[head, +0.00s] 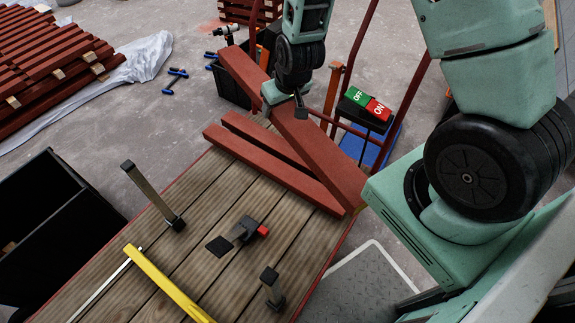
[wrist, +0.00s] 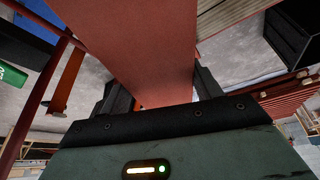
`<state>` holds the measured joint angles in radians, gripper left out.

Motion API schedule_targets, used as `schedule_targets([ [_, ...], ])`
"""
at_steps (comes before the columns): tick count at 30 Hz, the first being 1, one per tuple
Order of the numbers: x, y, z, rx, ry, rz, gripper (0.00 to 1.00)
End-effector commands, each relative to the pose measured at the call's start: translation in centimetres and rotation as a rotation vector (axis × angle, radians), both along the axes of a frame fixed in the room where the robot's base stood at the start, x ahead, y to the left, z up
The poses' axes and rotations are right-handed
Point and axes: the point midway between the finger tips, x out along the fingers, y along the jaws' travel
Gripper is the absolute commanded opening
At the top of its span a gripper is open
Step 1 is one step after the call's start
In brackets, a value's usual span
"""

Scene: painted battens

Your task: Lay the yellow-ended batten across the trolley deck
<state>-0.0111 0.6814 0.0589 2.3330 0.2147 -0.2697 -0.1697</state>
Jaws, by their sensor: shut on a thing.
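My gripper (head: 287,100) is shut on a long red batten (head: 322,150), which slants from upper left to lower right in the head view. In the wrist view the batten (wrist: 150,45) passes between the two dark fingers (wrist: 158,95). The held batten's lower end overlaps the deck's right corner in the picture; contact there is unclear.
Two red battens (head: 262,167) lie on the deck's far end. Upright dark-based posts (head: 151,195), a black-and-red tool (head: 240,234) and a yellow bar (head: 163,283) occupy its nearer part. Red tubes and a green-and-red switch box (head: 367,104) stand right. A black bin (head: 50,215) is left.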

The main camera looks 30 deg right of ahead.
Motion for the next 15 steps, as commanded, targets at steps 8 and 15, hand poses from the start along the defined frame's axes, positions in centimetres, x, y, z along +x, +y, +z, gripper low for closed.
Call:
schedule_targets([
  [8, 0.1, -0.7, -8.0, 0.000, -0.004, -0.002, 0.05],
  [15, 0.1, -1.3, -13.8, 0.000, -0.004, -0.002, 0.05],
])
